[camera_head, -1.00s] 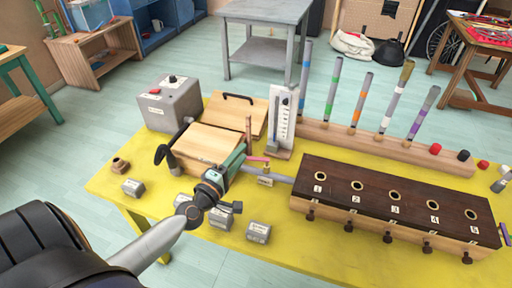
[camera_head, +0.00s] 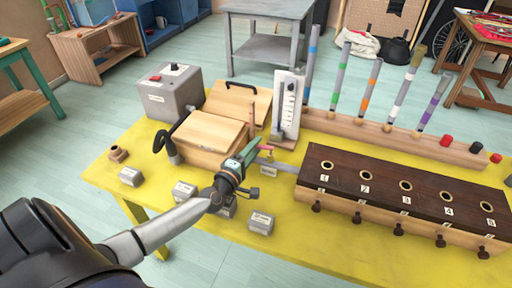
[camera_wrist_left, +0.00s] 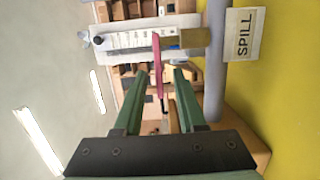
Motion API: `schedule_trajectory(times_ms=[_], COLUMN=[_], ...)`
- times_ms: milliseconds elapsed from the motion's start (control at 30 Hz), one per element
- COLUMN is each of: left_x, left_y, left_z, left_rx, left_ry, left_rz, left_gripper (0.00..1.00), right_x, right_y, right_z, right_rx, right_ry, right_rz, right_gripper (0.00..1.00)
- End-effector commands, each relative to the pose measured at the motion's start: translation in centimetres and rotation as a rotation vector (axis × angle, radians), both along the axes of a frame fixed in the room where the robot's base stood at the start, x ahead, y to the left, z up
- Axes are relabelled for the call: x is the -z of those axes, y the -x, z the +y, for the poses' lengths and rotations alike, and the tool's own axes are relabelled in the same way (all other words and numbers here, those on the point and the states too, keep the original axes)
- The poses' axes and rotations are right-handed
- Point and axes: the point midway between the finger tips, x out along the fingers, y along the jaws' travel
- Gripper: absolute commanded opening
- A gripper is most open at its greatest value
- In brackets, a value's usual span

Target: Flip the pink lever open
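The pink lever (camera_head: 266,149) sits on a small brass valve on a grey pipe, left of the dark wooden block. In the left wrist view the pink lever (camera_wrist_left: 158,66) runs from the brass valve (camera_wrist_left: 183,38) back into the gap between my fingers. My left gripper (camera_head: 256,147) has green fingers and is at the lever, partly hiding it in the head view. In the left wrist view my left gripper (camera_wrist_left: 161,74) is open, with a gap visible on both sides of the lever. I cannot tell whether a finger touches it. My right gripper is not in view.
A "SPILL" label (camera_wrist_left: 243,35) is beside the pipe. A white gauge (camera_head: 288,105) stands behind the valve. A wooden box (camera_head: 205,135) is left of it, and the numbered wooden block (camera_head: 400,195) is right. Small grey labelled blocks (camera_head: 260,223) lie along the yellow table's front.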

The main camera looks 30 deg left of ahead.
Motion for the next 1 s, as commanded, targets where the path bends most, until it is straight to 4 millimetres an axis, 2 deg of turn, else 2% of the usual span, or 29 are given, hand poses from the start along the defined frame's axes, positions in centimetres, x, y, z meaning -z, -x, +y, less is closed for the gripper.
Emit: schedule_trajectory(times_ms=[133,433,800,1000], left_x=[-0.03,-0.05,-0.06,-0.05], left_y=[-0.82,-0.95,-0.92,-0.92], left_z=[0.06,0.06,0.07,0.07], left_rx=[0.000,0.000,0.000,0.000], left_ry=[0.000,0.000,0.000,0.000], left_rz=[-0.001,0.000,-0.001,-0.001], left_gripper=[0.40,0.40,0.00,0.00], right_x=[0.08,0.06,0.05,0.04], right_y=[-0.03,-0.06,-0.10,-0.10], right_z=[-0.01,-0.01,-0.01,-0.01], right_rx=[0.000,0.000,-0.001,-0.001], right_ry=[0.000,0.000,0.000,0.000], right_rz=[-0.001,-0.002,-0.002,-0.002], right_gripper=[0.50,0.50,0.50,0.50])
